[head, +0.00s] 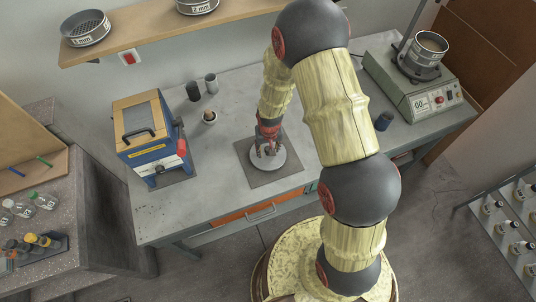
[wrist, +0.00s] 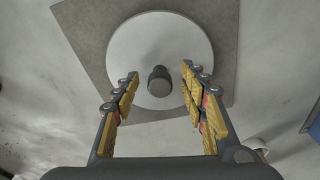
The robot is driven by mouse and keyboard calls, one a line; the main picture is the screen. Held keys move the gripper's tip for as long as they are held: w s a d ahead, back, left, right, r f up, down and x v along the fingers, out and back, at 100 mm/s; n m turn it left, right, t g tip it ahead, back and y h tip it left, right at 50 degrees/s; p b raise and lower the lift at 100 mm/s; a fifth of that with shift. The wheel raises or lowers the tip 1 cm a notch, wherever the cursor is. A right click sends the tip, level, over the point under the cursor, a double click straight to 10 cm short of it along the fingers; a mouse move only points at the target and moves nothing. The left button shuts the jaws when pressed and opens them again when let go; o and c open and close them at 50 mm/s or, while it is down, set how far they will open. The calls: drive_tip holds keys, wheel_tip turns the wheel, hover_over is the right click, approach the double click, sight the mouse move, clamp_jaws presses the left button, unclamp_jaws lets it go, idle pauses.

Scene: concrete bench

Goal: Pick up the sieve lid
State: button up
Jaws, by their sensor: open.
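The sieve lid is a round pale grey disc (wrist: 160,45) with a dark knob (wrist: 159,82) at its middle. It lies on a square grey mat (wrist: 88,40) on the bench. In the head view the lid (head: 282,162) shows partly, under my gripper (head: 268,148). In the wrist view my gripper (wrist: 158,85) is open, with its two padded fingers on either side of the knob. I see nothing between the pads except the knob beyond them. I cannot tell how far the fingertips are above the lid.
A blue and beige machine (head: 150,135) stands left on the bench (head: 215,190), with small dark cups (head: 193,91) and a pot (head: 209,118) near it. A sieve shaker (head: 415,85) stands at the right. Sieves (head: 85,28) sit on the wall shelf (head: 140,35).

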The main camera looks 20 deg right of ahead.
drive_tip(key=shift+f, duration=0.1)
drive_tip(key=shift+c, duration=1.2)
clamp_jaws()
